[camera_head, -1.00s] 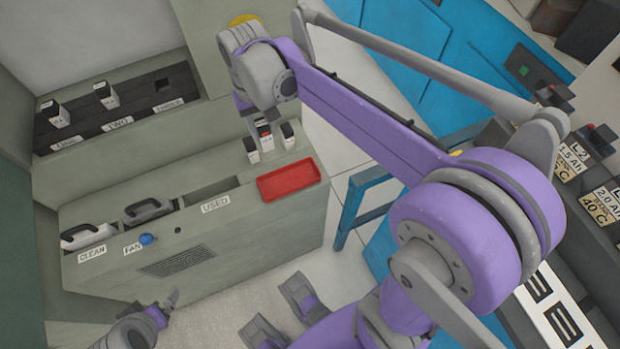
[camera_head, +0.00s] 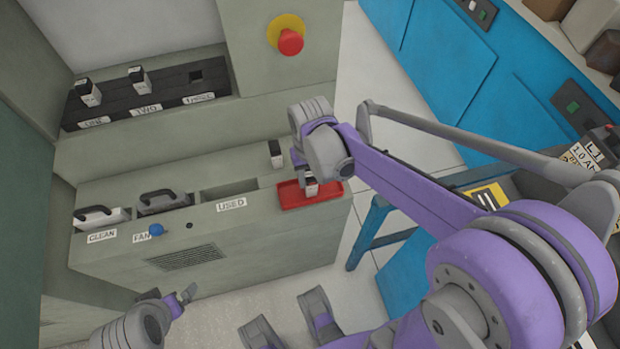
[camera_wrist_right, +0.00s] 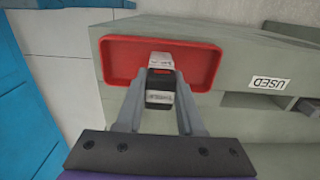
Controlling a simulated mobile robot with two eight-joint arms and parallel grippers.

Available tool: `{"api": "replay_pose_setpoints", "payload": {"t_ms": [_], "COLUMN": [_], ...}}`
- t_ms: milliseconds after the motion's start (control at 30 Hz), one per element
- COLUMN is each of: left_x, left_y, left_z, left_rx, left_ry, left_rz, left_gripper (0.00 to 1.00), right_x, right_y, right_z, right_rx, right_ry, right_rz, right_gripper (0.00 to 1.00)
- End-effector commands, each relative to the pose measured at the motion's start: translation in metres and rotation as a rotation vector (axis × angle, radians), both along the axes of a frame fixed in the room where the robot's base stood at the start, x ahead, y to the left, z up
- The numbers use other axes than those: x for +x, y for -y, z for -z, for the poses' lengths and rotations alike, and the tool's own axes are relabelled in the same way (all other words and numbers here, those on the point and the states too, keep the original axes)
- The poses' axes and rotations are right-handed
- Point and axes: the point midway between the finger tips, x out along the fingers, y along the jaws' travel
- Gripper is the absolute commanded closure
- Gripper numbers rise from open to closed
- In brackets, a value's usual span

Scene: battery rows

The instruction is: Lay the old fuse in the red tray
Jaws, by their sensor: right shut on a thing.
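The red tray (camera_head: 332,194) sits on the right end of the grey console top. My right gripper (camera_head: 311,184) is over the tray, shut on a fuse (camera_head: 311,190) with a dark body and a pale top. In the right wrist view the fuse (camera_wrist_right: 160,90) is between the fingers (camera_wrist_right: 158,118), in front of the tray (camera_wrist_right: 205,62). The tray shows no other thing in it. I cannot tell whether the fuse touches the tray floor. My left gripper (camera_head: 187,293) is low at the left, away from the console; its jaw opening is unclear.
Another fuse (camera_head: 276,153) stands on the console behind the tray. The slot labelled USED (camera_head: 230,190) and two handled units (camera_head: 163,201) are to the left. A black strip (camera_head: 150,97) holds two fuses; its right socket is empty. A red button (camera_head: 290,42) is above.

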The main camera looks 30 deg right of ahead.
Motion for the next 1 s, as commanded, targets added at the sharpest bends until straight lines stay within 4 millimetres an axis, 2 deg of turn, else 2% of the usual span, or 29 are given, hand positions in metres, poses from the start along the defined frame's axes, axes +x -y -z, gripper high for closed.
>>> {"api": "replay_pose_setpoints", "payload": {"t_ms": [33, 400, 433, 567, 867, 1000], "left_x": [0.0, 0.0, 0.0, 0.0, 0.0, 0.0], "left_y": [0.0, 0.0, 0.0, 0.0, 0.0, 0.0], "left_z": [0.002, 0.004, 0.004, 0.003, 0.003, -0.002], "left_rx": [0.0, 0.0, 0.0, 0.0, 0.0, 0.0], "left_ry": [-0.001, -0.001, -0.001, -0.001, -0.001, 0.001], "left_rz": [0.0, 0.0, 0.0, 0.0, 0.0, 0.0], "left_gripper": [0.0, 0.0, 0.0, 0.0, 0.0, 0.0], "right_x": [0.0, 0.0, 0.0, 0.0, 0.0, 0.0], "right_y": [0.0, 0.0, 0.0, 0.0, 0.0, 0.0], "right_z": [0.005, 0.009, 0.008, 0.008, 0.007, -0.005], "right_rx": [0.0, 0.0, 0.0, 0.0, 0.0, 0.0], "right_ry": [0.0, 0.0, 0.0, 0.0, 0.0, 0.0], "right_rz": [0.0, 0.0, 0.0, 0.0, 0.0, 0.0], "right_gripper": [1.0, 1.0, 0.58, 0.34, 0.33, 0.33]}}
